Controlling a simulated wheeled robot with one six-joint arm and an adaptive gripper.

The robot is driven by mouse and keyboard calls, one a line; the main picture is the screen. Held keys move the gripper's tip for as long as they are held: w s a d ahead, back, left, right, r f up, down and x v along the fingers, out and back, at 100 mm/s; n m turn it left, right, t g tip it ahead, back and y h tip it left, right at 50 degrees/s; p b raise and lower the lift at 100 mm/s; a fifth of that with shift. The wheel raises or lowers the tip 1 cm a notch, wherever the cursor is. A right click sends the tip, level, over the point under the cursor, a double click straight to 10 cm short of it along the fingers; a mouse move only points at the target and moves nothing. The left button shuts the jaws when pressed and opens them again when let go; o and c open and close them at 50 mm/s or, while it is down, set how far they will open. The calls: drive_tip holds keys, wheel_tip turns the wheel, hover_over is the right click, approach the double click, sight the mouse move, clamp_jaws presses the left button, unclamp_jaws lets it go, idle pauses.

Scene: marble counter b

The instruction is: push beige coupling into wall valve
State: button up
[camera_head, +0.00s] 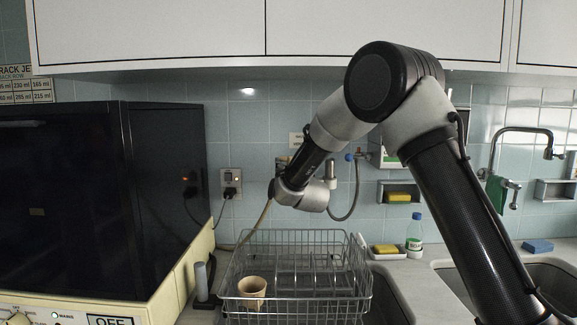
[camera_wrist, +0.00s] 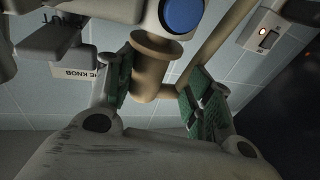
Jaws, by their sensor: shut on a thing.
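The beige coupling (camera_wrist: 148,75) shows in the wrist view as a flanged cylinder, with a beige hose (camera_wrist: 210,42) running to the upper right. My gripper (camera_wrist: 160,95) is shut on the coupling, its green-padded fingers on either side. The wall valve (camera_wrist: 155,18) is the pale grey fitting directly above the coupling's flange, beside a blue knob (camera_wrist: 182,14). Flange and valve look very close or touching; I cannot tell how far the coupling is in. In the head view, my wrist hides the gripper, coupling and valve mouth; the beige hose (camera_head: 265,215) hangs below it.
A wire dish rack (camera_head: 300,300) with a beige cup (camera_head: 252,291) stands below the arm. A dark appliance (camera_head: 80,200) fills the left. A second blue knob (camera_head: 349,157) with a grey hose (camera_head: 355,195) is right of my wrist. A wall switch (camera_wrist: 264,36) is at upper right in the wrist view.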

drive_tip(key=shift+f, duration=0.45)
drive_tip(key=o, duration=1.1)
drive_tip(key=s, duration=0.4)
drive_tip(key=s+d+f, duration=0.1)
drive_tip(key=s, duration=0.3)
drive_tip(key=s+d, duration=0.1)
drive_tip(key=s, duration=0.2)
drive_tip(key=shift+s+f, duration=0.25)
drive_tip(key=shift+s, duration=0.15)
